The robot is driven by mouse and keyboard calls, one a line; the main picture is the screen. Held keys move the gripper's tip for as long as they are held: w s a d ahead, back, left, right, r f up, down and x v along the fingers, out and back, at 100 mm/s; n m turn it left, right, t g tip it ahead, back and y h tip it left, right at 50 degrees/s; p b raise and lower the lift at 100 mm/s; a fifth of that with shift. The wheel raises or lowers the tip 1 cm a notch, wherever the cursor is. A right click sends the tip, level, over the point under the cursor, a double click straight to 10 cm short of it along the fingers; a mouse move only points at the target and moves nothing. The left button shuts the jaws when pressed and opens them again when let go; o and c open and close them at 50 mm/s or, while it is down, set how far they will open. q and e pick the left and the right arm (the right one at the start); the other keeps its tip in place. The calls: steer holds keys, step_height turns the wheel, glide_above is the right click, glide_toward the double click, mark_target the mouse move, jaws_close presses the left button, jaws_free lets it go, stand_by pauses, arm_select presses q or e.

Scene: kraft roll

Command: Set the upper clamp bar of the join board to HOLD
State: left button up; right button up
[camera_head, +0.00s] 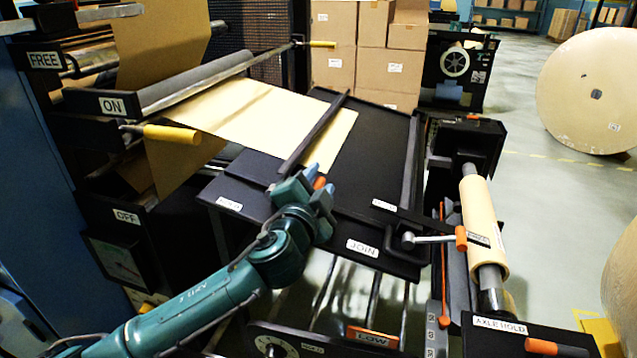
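The join board (265,168) is a dark tilted plate in the middle, with a tan paper web (258,115) lying across its left part. A dark clamp bar (318,130) crosses the paper, and an orange handle tip (320,182) shows at its near end. A second dark bar (410,160) lies along the board's right side, over bare board. My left gripper (312,188) is at the near end of the first bar, with its fingers around or beside the orange tip. The fingers hide much of that handle, so their grip is unclear. My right gripper is out of view.
A crank with an orange grip (461,238) projects at the board's right corner, beside a tan roll on an axle (484,222). Yellow handles (172,134) stick out from the roller frame at left. Stacked cartons (333,50) stand behind. Open floor lies at right.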

arm_select(q)
jaws_close()
stand_by(0.3)
